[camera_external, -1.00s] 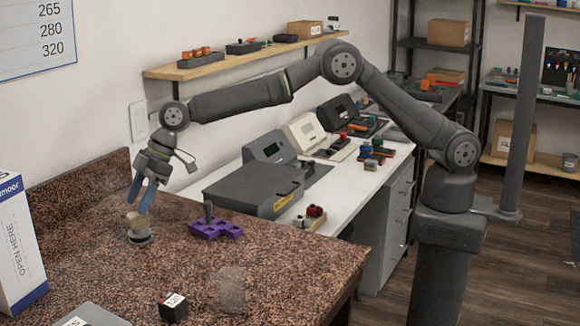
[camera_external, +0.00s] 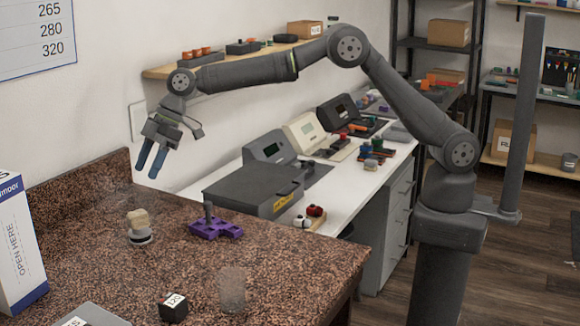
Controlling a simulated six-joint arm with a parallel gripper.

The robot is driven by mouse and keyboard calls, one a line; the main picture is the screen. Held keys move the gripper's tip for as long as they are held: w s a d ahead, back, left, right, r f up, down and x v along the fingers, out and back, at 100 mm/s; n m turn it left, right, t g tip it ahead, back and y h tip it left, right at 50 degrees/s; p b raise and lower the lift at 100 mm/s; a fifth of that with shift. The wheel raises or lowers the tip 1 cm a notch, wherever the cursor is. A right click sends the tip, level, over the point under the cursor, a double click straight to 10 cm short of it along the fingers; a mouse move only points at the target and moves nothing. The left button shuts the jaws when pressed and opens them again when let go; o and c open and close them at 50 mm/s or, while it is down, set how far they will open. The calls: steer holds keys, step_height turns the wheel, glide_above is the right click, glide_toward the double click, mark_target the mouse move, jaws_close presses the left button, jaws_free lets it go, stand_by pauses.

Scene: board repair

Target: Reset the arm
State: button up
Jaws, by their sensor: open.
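My gripper (camera_external: 148,172) hangs in the air above the far left part of the granite counter, pointing down and slightly left. Its two blue fingers are apart with nothing between them. Below it, a beige block-like piece (camera_external: 138,219) stands on a small round grey and white base (camera_external: 140,237) on the counter. A clear gap separates the fingers from the beige piece. The arm reaches across from the right, above the white bench.
A purple fixture (camera_external: 215,229) with a dark upright peg sits right of the beige piece. A black cube marked 120 (camera_external: 173,307), a translucent block (camera_external: 232,289) and a white box (camera_external: 18,245) are on the granite counter (camera_external: 110,275). A wall shelf (camera_external: 222,62) runs behind the arm.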

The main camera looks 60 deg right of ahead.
steer(key=shift+n+g, duration=0.4)
steer(key=shift+n, duration=0.4)
steer(key=s+a+f, duration=0.2)
steer(key=a+f, duration=0.1)
steer(key=a, duration=0.3)
steer(key=s+a+f, duration=0.3)
steer(key=a, duration=0.4)
steer(key=s+a+f, duration=0.2)
steer(key=a+f, duration=0.1)
steer(key=a, duration=0.4)
steer(key=shift+s+f, duration=0.15)
steer(key=shift+f, duration=0.25)
